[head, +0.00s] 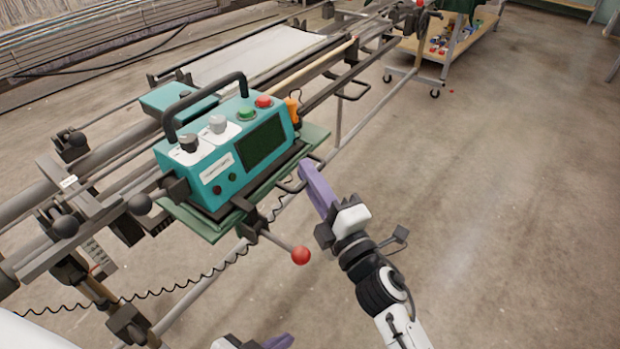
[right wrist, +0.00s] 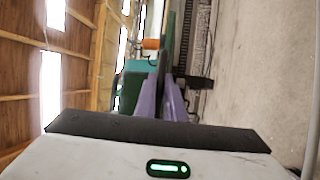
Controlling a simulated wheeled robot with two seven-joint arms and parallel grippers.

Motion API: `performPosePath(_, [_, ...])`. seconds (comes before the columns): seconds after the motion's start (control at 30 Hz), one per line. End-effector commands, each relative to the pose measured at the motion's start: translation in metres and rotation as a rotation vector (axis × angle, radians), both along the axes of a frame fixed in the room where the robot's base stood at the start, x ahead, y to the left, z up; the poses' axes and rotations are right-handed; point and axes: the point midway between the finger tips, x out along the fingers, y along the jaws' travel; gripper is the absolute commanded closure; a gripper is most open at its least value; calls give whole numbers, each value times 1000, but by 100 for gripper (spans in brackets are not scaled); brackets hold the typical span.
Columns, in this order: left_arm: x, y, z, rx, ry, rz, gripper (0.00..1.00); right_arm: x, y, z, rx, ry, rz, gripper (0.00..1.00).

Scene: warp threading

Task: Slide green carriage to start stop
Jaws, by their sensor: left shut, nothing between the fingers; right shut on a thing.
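The green carriage (head: 203,227) is a flat green plate on the rails in the head view, bearing a teal control box (head: 240,150) with knobs, buttons and a dark screen. The box also shows in the right wrist view (right wrist: 133,88). A dark bar handle (head: 287,187) sticks out from the carriage's front edge. My right gripper (head: 313,180), with purple fingers, is shut on this handle; the exact grip is hard to see. My left gripper (head: 279,341) is shut and empty at the bottom edge, mostly cut off. I cannot tell which part is the start stop.
A lever with a red ball (head: 301,255) juts from the carriage's front. Rails (head: 350,85) run on toward the upper right. Black-knobbed clamps (head: 66,226) stand at the left end. A wheeled cart (head: 440,55) stands far back. The floor at right is clear.

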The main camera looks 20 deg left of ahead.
Motion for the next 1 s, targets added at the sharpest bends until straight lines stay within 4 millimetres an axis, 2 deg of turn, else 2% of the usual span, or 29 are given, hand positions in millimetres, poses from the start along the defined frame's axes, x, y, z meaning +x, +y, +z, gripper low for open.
performPosePath(0.23, [2, 0, 1, -1, -3, 0, 100, -5, 3, -4, -1, 4, 11, 100])
performPosePath(0.27, [1, 0, 1, -1, -3, 0, 100, -5, 3, -4, -1, 4, 11, 86])
performPosePath(0.33, [1, 0, 0, 0, -2, 0, 100, -5, 3, -3, -1, 4, 10, 74])
performPosePath(0.37, [1, 0, 0, 0, -1, 0, 100, -4, 2, -3, -1, 3, 10, 72])
performPosePath(0.73, [-5, 0, -4, 1, 13, 0, 100, -7, -3, -3, 0, 2, 5, 72])
performPosePath(1.0, [-5, 0, -1, 0, 13, 2, 100, -40, -39, -12, -1, 5, 6, 72])
